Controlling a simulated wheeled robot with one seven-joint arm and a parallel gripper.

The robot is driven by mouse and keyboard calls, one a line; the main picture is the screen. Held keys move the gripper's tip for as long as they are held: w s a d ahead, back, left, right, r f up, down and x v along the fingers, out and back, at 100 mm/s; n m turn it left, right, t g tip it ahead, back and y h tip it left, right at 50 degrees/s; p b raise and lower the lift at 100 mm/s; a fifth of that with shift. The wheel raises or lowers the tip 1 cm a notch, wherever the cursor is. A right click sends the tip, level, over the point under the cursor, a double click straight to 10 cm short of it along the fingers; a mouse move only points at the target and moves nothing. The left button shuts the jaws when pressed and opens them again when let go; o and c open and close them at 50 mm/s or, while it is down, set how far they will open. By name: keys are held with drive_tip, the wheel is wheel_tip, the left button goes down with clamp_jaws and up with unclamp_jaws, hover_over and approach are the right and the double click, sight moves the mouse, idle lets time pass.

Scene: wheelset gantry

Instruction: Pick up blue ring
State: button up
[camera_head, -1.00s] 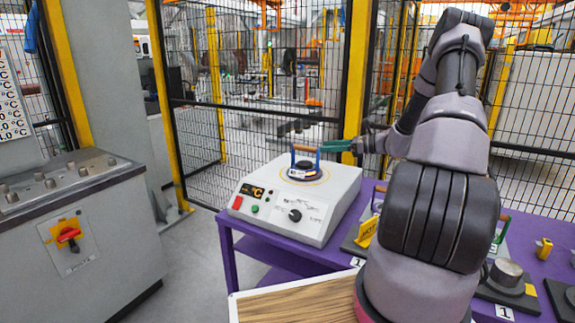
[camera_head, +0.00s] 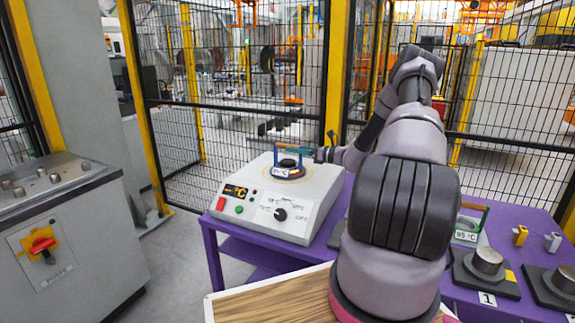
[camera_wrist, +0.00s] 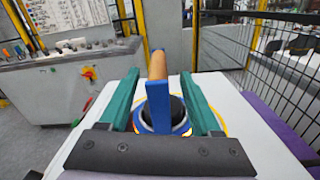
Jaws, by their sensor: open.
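The blue ring (camera_head: 291,174) lies on top of the white heater box (camera_head: 257,204), around a dark round core. Its upright handle has blue posts and a wooden grip. In the wrist view the blue ring (camera_wrist: 148,119) is below the grip, partly hidden by the near blue post. My gripper (camera_wrist: 158,76) is open, with one green finger on each side of the handle. A gap shows between each finger and the handle. In the head view my gripper (camera_head: 292,147) is at the handle, and its fingers partly cover it.
The heater box has a display and buttons and stands on a purple table (camera_head: 222,221). A grey control cabinet (camera_head: 62,235) stands at the left. A black mesh fence (camera_head: 230,110) is behind.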

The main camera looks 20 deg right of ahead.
sight(276, 145)
drive_tip(key=x, duration=0.3)
drive_tip(key=shift+w+a+r, duration=0.1)
drive_tip(key=shift+a+r, duration=0.05)
drive_tip(key=shift+a, duration=0.05)
clamp_jaws()
idle(1.2)
